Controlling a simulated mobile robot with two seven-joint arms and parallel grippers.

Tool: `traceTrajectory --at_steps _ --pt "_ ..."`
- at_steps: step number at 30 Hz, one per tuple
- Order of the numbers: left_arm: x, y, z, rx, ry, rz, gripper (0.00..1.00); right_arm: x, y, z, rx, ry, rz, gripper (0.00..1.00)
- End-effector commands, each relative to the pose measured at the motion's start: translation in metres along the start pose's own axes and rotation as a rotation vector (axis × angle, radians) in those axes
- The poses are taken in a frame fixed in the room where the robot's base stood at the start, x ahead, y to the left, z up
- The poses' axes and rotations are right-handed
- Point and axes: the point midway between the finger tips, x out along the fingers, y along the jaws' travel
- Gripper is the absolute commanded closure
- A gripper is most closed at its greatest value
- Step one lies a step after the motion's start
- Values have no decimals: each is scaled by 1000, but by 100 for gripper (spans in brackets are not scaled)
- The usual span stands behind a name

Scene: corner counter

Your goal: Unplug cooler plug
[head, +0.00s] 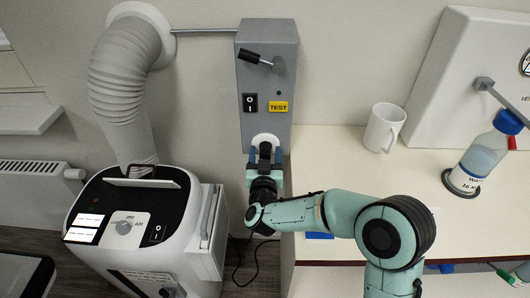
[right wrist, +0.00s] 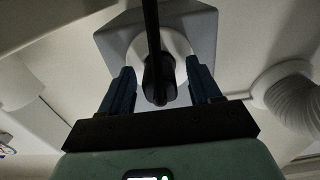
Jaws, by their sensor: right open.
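The black cooler plug (right wrist: 155,84) sits at the white round socket (right wrist: 176,46) under the grey switch box, with its cord running across the right wrist view. My right gripper (head: 265,156) is open just below the socket (head: 265,138) in the head view. Its two blue fingers stand on either side of the plug in the right wrist view (right wrist: 160,68), with a visible gap on each side. In the head view the plug is mostly hidden by the gripper. My left gripper is not in view.
The grey box (head: 266,65) carries a lever, a switch and a TEST label. The white cooler (head: 125,225) with its ribbed hose (head: 125,85) stands close on the left. The counter (head: 330,165) on the right holds a white mug (head: 382,128) and a bottle (head: 480,155).

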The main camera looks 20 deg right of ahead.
Motion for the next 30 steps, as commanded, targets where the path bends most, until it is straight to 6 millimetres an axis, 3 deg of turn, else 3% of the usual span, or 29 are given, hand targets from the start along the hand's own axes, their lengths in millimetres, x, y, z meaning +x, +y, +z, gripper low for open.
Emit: traceTrajectory --at_steps 22,23,28,30 --pt "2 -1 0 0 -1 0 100 0 0 0 0 0 0 37" --pt "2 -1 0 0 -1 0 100 0 0 0 0 0 0 44" --pt "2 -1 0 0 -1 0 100 0 0 0 0 0 0 99" --pt "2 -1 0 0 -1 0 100 0 0 0 0 0 0 100"
